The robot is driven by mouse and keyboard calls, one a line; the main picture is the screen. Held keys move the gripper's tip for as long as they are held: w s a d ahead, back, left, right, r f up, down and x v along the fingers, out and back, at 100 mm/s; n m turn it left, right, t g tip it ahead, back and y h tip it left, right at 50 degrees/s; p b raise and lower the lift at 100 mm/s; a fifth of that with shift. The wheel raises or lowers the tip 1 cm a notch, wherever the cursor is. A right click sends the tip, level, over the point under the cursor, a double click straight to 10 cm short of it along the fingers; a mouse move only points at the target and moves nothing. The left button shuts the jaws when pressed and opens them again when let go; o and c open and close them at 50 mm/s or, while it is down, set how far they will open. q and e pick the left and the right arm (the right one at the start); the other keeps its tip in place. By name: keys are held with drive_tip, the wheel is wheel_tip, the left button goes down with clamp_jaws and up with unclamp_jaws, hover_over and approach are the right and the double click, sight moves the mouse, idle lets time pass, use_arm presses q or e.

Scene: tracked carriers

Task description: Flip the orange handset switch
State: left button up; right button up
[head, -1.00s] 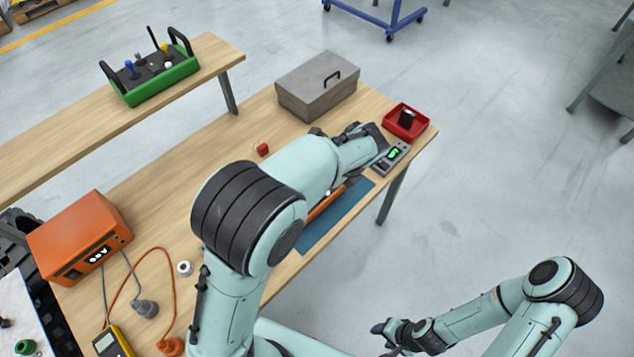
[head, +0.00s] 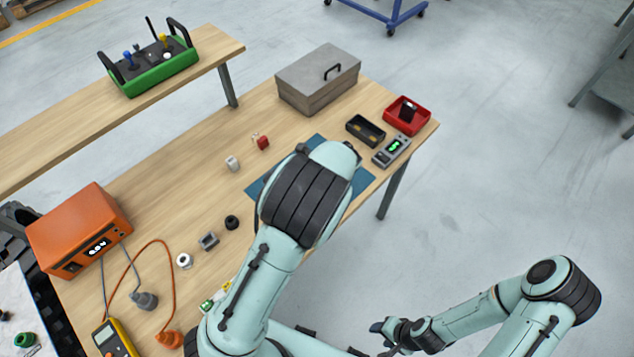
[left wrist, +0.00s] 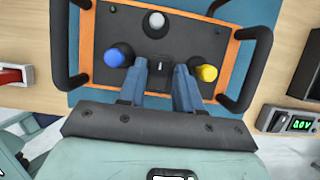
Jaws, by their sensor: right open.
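The orange handset (left wrist: 240,75) shows in the left wrist view, a black panel with an orange rim and black side handles. It carries a blue stick (left wrist: 118,54), a yellow stick (left wrist: 207,73), a grey-white knob (left wrist: 154,20) and a small switch (left wrist: 159,66) in the middle. My left gripper (left wrist: 163,70) is over the panel, its two fingers apart on either side of the switch; I cannot tell whether they touch it. In the head view my left arm hides the handset and this gripper. My right gripper (head: 382,330) is open and empty, off the table at lower right.
The handset is over a blue mat (head: 262,188). A black tray (head: 366,130), a digital meter (head: 391,150), a red bin (head: 407,116) and a grey toolbox (head: 318,80) stand beyond it. A green handset (head: 160,72) is on the back bench. Small parts lie left of my arm.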

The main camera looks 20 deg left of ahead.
use_arm(q)
clamp_jaws()
drive_tip(key=shift+w+a+r+g+h+p, duration=0.1)
drive_tip(key=shift+a+g+h+p, duration=0.3)
drive_tip(key=shift+h+p, duration=0.75)
drive_tip(key=shift+h, duration=0.25)
use_arm(e)
drive_tip(key=shift+w+r, duration=1.55)
drive_tip(key=shift+w, duration=0.15)
drive_tip(key=shift+s, duration=0.1)
use_arm(q)
unclamp_jaws()
wheel_tip(320, 180, up, 13)
drive_tip(key=d, duration=0.1)
drive_tip(key=shift+s+d, duration=0.3)
drive_tip(key=shift+d, duration=0.1)
use_arm(e)
drive_tip(key=shift+t, duration=0.3)
